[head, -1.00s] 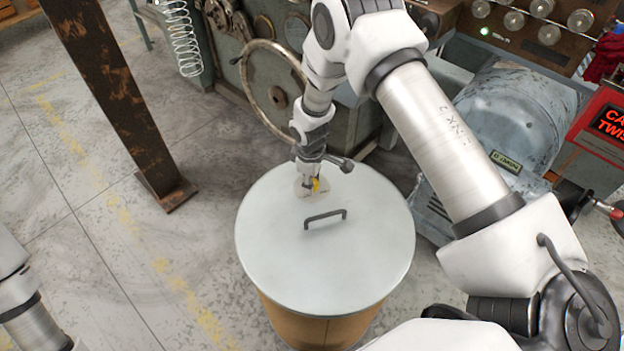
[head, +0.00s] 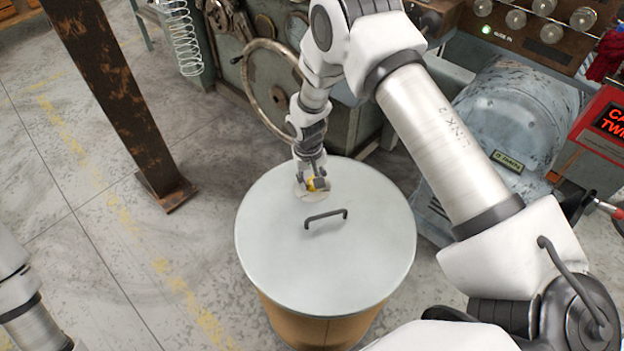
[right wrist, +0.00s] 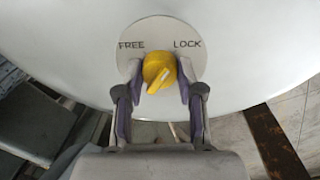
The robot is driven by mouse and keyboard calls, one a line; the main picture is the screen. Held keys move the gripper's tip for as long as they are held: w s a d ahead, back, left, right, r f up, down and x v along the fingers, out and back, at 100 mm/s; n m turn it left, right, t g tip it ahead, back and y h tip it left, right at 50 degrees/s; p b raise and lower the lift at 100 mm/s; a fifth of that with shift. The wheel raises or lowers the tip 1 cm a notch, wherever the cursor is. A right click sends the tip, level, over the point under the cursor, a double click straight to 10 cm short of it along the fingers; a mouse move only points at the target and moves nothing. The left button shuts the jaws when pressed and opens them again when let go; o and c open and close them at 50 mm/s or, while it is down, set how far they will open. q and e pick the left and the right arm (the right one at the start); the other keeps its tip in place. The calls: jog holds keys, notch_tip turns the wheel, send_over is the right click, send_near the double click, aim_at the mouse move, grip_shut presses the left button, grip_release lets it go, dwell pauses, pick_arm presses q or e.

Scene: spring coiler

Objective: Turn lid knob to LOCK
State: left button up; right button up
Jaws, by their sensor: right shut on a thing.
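The yellow lid knob (right wrist: 159,71) sits on a round white plate (right wrist: 187,32) marked FREE at left and LOCK at right. Its pale ridge slants, with the upper end leaning toward the LOCK side; I cannot tell which end is the pointer. My right gripper (right wrist: 160,84) is shut on the knob, one finger on each side. In the head view, the knob (head: 318,184) shows beside my right gripper (head: 312,180) at the far part of the grey drum lid (head: 340,260). My left gripper is not in view.
A dark handle (head: 326,216) stands up from the lid near the knob. A spoked handwheel (head: 272,85) and machine are behind the drum. A rusty post (head: 115,100) stands at left.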

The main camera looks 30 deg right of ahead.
aim_at(309, 182)
jog(key=shift+s+f+m, duration=0.1)
jog(key=shift+m, duration=0.9)
jog(key=o, duration=1.1)
jog(key=shift+o, duration=0.2)
notch_tip(309, 182, up, 12)
jog(key=shift+w+a, duration=0.3)
jog(key=shift+a, duration=0.05)
